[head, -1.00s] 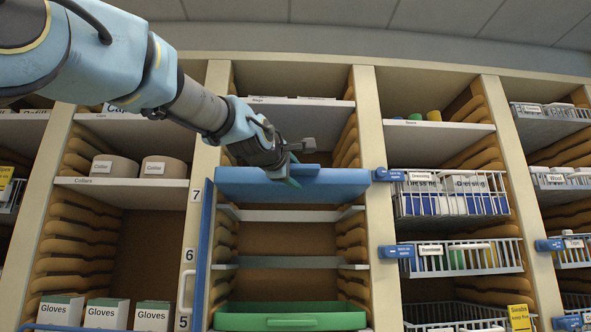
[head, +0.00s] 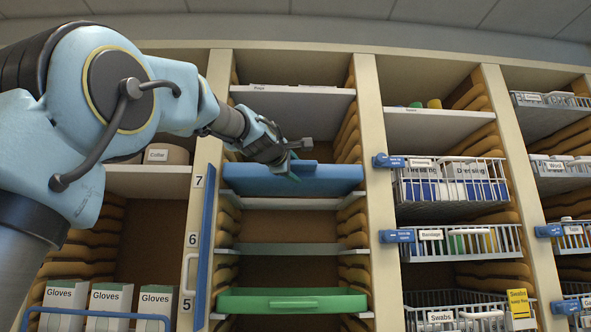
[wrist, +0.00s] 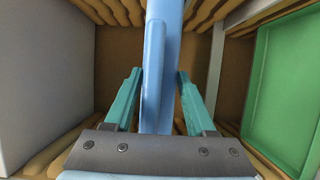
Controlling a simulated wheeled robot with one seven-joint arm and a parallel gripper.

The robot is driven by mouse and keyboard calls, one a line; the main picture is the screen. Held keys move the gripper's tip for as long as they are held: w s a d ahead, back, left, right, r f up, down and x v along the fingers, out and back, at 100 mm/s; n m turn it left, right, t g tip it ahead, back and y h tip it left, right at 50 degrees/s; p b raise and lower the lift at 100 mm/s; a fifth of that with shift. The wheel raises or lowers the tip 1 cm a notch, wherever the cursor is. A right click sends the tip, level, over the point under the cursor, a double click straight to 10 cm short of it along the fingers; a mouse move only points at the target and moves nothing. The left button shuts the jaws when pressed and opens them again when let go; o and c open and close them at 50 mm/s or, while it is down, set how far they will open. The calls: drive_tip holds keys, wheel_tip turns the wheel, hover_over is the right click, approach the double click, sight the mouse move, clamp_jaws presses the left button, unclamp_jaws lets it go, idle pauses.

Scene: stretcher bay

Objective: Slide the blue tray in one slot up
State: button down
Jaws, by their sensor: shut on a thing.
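The blue tray (head: 330,181) is in the middle bay of the shelving, near the number 7 mark, below the white top shelf. Its front face with a raised grip lip shows in the head view, and it looks roughly level. My gripper (head: 295,163) is at the middle of its front edge. In the wrist view the tray (wrist: 172,60) runs away edge-on between the two teal fingers of my gripper (wrist: 160,75), which are shut on its lip. How far its back end reaches in is hidden.
A green tray (head: 290,302) sits lower in the same bay; two grey ledges (head: 288,249) (head: 285,203) lie between. The white shelf (head: 290,101) is above. Wooden runners line both sides.

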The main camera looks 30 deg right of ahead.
drive_tip(key=shift+w+d, duration=0.35)
drive_tip(key=shift+w, duration=0.45)
drive_tip(key=shift+w+d, duration=0.35)
drive_tip(key=shift+w, duration=0.6)
drive_tip(key=shift+w+d+p, duration=0.15)
drive_tip(key=shift+w+p, duration=0.1)
drive_tip(key=shift+p, duration=0.05)
drive_tip(key=shift+f+b, duration=0.85)
drive_tip(key=shift+f, duration=0.2)
drive_tip(key=shift+c, duration=2.3)
unclamp_jaws()
drive_tip(key=o, duration=0.3)
drive_tip(key=shift+f, duration=0.15)
drive_tip(key=b+v, duration=0.3)
drive_tip(key=v, duration=0.7)
drive_tip(key=shift+s+a+b, duration=0.25)
drive_tip(key=shift+b, duration=0.05)
